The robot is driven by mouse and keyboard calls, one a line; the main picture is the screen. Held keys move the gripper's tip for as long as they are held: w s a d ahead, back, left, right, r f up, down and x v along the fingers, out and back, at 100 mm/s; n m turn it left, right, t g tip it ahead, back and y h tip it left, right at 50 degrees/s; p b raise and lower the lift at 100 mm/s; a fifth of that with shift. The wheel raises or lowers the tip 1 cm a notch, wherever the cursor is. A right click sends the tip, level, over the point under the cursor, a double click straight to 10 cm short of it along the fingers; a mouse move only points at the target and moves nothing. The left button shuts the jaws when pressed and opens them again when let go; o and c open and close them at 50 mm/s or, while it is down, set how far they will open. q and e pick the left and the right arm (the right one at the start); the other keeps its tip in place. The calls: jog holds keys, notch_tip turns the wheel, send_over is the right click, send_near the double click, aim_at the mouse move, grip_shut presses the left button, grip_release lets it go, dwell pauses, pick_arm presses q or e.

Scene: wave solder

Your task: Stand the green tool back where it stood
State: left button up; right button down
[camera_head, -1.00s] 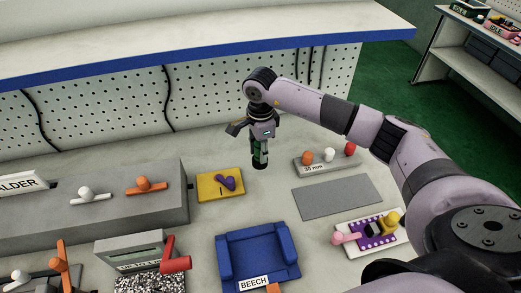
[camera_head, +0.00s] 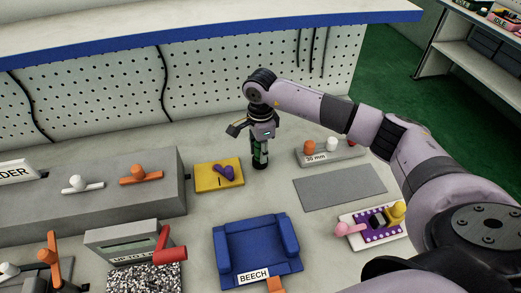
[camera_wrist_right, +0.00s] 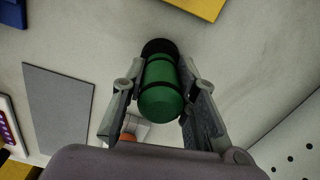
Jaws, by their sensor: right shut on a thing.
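The green tool (camera_head: 260,157) is a green cylinder with black bands and a dark end. My left gripper is out of view.
A yellow block (camera_head: 209,184) with a purple piece lies left of the tool. A blue tray (camera_head: 255,240) labelled BEECH is in front. A pegboard (camera_head: 220,85) and blue-edged shelf (camera_head: 200,46) stand behind.

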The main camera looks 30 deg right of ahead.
jog(key=shift+f+b, duration=0.4)
jog(key=shift+f, duration=0.05)
jog(key=c, duration=1.2)
grip_release()
notch_tip(320, 180, up, 12)
